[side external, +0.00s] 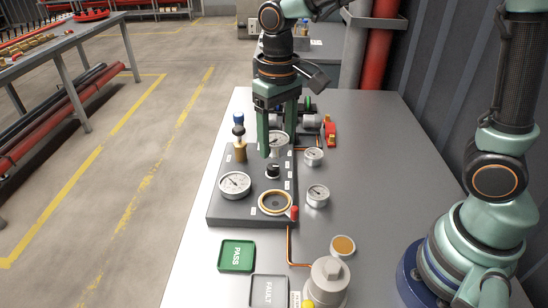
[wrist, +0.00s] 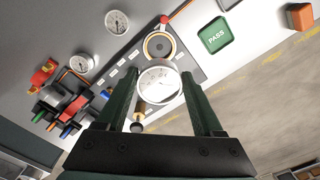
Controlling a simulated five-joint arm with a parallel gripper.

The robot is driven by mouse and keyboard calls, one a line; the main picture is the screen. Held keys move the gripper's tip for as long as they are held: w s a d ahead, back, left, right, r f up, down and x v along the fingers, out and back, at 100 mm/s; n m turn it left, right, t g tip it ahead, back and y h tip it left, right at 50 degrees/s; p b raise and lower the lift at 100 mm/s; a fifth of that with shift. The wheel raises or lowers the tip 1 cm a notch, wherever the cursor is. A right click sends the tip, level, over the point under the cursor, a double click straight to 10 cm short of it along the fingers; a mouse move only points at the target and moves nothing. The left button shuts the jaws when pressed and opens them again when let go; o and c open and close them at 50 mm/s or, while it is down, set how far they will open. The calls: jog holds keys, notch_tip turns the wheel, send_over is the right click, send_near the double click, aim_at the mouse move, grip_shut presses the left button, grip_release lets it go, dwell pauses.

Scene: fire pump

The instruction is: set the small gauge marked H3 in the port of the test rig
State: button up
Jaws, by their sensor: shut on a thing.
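My gripper (side external: 278,146) is shut on a round white-faced gauge (side external: 279,140), held above the far part of the dark grey test rig (side external: 240,215). In the wrist view the gauge (wrist: 160,86) lies between the fingers; its marking is too small to read. The rig carries a larger gauge (side external: 235,184), a brass-ringed round fitting (side external: 276,202) with a red lever, and a small black round fitting (side external: 272,171). I cannot tell which fitting is the port. The ringed fitting also shows in the wrist view (wrist: 158,45).
Two loose gauges (side external: 313,156) (side external: 318,195) lie right of the rig. A brass valve with a blue top (side external: 239,138) stands on its far left. A PASS pad (side external: 237,255), a FAULT pad (side external: 269,291) and a grey capped fitting (side external: 328,278) are near the front.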

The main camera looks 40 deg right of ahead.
notch_tip(320, 180, down, 13)
jog(key=shift+f, duration=0.1)
dwell(0.3)
jog(key=shift+f, duration=0.35)
jog(key=shift+f, duration=0.25)
jog(key=o, duration=1.5)
jog(key=shift+c, duration=0.2)
